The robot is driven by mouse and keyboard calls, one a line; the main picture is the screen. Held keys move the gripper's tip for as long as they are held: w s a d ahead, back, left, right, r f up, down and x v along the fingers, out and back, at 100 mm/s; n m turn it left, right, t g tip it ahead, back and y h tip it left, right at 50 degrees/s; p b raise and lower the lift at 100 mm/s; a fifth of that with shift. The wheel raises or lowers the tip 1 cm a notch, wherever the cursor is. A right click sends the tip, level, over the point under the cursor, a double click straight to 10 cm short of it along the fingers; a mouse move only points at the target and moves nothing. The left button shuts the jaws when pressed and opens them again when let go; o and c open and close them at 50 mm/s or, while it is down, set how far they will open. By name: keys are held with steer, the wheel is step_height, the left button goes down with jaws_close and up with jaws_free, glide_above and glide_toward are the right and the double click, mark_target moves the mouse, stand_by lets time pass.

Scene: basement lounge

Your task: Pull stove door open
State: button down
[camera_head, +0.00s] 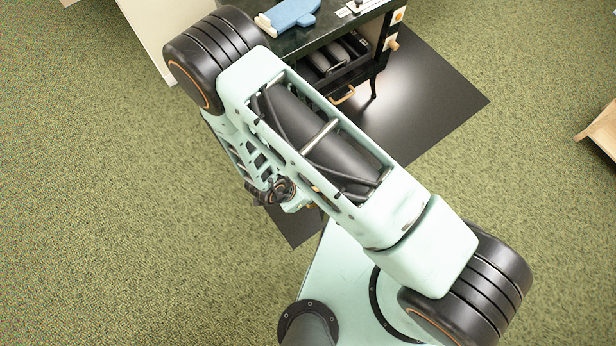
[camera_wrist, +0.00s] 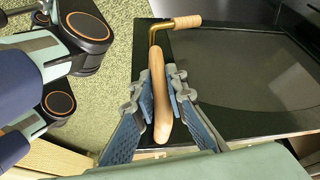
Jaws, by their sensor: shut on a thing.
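The stove (camera_head: 310,40) stands at the top of the head view, dark with a black top, and my arm covers part of its front. In the wrist view, the stove door (camera_wrist: 245,85) is a black frame around a dark glass panel. A long wooden handle (camera_wrist: 161,132) runs along its left edge. My gripper (camera_wrist: 159,78) is shut on this handle, with one blue-grey finger on each side. In the head view my arm hides the grip. I cannot tell how far the door stands open.
A brass rod with a wooden grip (camera_wrist: 187,21) sits beyond the handle. A blue object (camera_head: 290,13) lies on the stove top. An open compartment (camera_head: 338,58) holds grey things. A dark mat (camera_head: 435,105) lies below. Green carpet (camera_head: 110,240) is clear at left; a wooden piece (camera_head: 602,128) stands at right.

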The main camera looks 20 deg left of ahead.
steer(key=shift+s+a, duration=0.25)
steer(key=shift+a, duration=0.3)
steer(key=c, duration=1.9)
jaws_free()
steer(key=shift+c, duration=0.2)
steer(key=shift+d, duration=0.1)
steer(key=shift+w, duration=0.1)
steer(key=shift+d, duration=0.1)
steer(key=v, duration=1.2)
